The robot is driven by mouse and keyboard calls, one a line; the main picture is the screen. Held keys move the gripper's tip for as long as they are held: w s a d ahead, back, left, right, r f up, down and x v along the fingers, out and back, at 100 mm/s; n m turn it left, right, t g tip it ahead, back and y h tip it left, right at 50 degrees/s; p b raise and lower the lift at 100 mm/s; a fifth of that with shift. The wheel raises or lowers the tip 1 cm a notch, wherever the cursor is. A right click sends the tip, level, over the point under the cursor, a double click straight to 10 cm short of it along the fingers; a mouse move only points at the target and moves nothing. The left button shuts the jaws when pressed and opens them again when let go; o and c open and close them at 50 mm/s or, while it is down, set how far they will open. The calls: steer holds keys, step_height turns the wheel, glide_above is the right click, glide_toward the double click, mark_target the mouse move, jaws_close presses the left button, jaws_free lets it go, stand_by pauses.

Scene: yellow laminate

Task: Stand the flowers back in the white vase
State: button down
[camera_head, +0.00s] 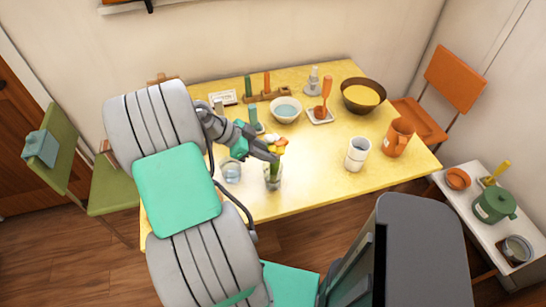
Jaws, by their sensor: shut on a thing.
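The flowers (279,149), with yellow and orange heads and green stems, are at my gripper (273,158) near the table's front edge. My gripper is shut on the flowers, just below their heads. The stems run down, close to upright, at a clear glass (272,183); I cannot tell whether they are inside it or in front of it. The white vase (357,155), a pale cylinder with an open top, stands upright on the right part of the table, apart from my gripper. My arm covers the table's left side.
An orange pitcher (398,138) stands right of the white vase. Another glass (231,172) is left of the flowers. The yellow table (318,163) is clear between flowers and vase.

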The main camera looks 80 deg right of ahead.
mark_target(271, 141)
steer(key=shift+r+p, duration=1.6)
steer(key=shift+r, duration=1.45)
